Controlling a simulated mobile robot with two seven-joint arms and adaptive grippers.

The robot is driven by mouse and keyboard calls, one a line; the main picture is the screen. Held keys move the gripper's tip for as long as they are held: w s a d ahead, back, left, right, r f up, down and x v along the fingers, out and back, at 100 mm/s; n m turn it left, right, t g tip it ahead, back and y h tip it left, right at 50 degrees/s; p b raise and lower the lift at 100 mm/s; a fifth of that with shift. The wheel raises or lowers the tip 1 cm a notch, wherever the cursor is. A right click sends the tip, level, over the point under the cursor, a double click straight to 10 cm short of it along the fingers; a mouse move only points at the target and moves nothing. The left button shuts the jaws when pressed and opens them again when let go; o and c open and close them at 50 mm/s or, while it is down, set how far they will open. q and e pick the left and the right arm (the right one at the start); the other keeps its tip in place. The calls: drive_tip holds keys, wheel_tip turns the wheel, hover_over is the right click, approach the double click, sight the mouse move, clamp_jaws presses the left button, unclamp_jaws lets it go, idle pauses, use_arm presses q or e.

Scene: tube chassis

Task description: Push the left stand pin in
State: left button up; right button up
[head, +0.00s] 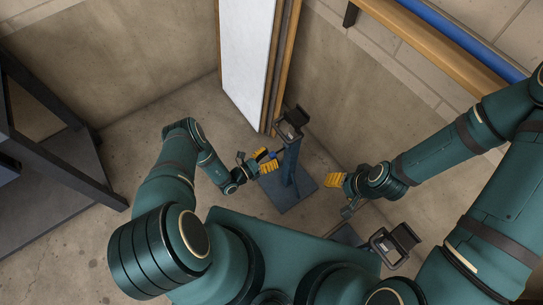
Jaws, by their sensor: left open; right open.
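The left stand is a blue-grey post (289,168) on a square base plate (304,193), with a dark open clamp head (292,122) at its top. My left gripper (265,160), with yellow fingers, is open just left of the post, below the clamp head. A small dark blue piece shows between its fingers, beside the post; I cannot tell if it is the pin or if the fingers touch it. My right gripper (336,182), also yellow-fingered, is open and apart from the post, right of the base plate.
A second stand's clamp head (393,244) is at the lower right, partly hidden by my body. A white panel (249,60) in a wooden frame stands behind the left stand. A dark metal frame (62,155) is at the left. A wooden rail and blue tube (468,42) run along the right wall.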

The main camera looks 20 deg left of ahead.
sight(274, 155)
use_arm(q)
drive_tip(key=shift+w+d, duration=0.3)
drive_tip(key=shift+w, duration=0.1)
clamp_jaws()
drive_tip(key=shift+x, duration=1.65)
drive_tip(key=shift+w+d, duration=0.25)
drive_tip(key=shift+w, duration=0.05)
unclamp_jaws()
drive_tip(key=shift+s+a, duration=0.1)
